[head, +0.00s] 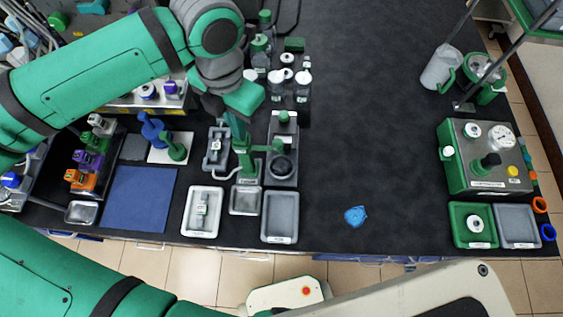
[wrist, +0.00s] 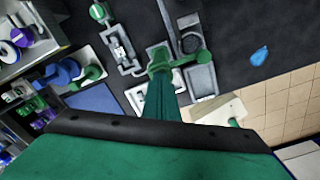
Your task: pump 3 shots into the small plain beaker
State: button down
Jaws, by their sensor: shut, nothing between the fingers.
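My gripper (head: 238,124) points down, shut and empty, over a green stand-like fixture (head: 244,160) with a side arm reaching right. The gripper's green fingers (wrist: 161,88) line up with the fixture's green top (wrist: 160,62) in the wrist view; I cannot tell whether they touch. Right of the fixture is a grey unit with a dark round part (head: 282,166), which also shows in the wrist view (wrist: 190,43). I cannot make out which vessel is the small plain beaker. A pump bottle is not clearly identifiable.
Grey trays (head: 280,238) and a white tray (head: 190,224) line the front edge. A blue mat (head: 137,216) lies left. A blue scrap (head: 355,216) lies on the open dark bench right of the trays. A green-grey machine with a gauge (head: 487,160) stands far right.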

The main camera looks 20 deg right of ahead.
jog(key=shift+r, duration=0.1)
jog(key=shift+s+r, duration=0.1)
jog(key=shift+r, duration=1.35)
jog(key=shift+r, duration=0.1)
notch_tip(320, 180, up, 6)
jog(key=shift+f, duration=0.1)
dwell(0.4)
